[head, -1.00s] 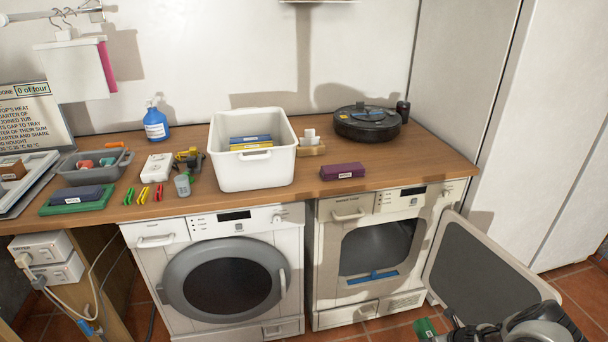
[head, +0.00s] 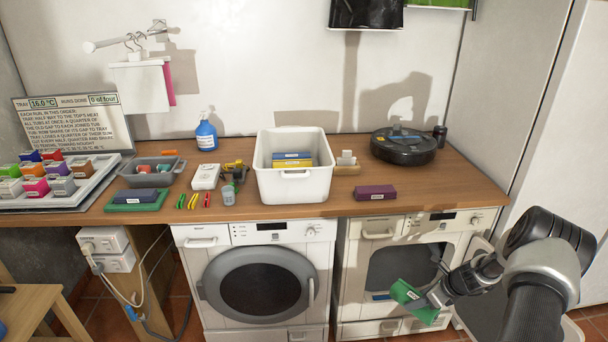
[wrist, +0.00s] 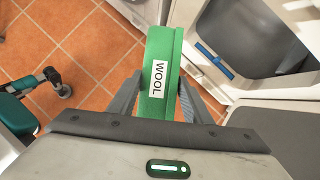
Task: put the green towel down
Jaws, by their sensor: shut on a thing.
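The green towel (head: 408,298) is a folded bundle with a white label, held in front of the right-hand machine at the lower right of the head view. In the wrist view the towel (wrist: 164,50) shows its label reading WOOL. My gripper (head: 432,299) is shut on it, with one finger on each side of the towel in the wrist view (wrist: 158,98). The towel is in the air, with the tiled floor far below it. Its far side is hidden.
The wooden counter (head: 345,203) holds a white tub (head: 292,185), a purple bundle (head: 375,192), a robot vacuum (head: 403,146) and a dark blue bundle (head: 142,195) on a green one. The right-hand machine (head: 352,275) stands open. Bare counter lies right of the purple bundle.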

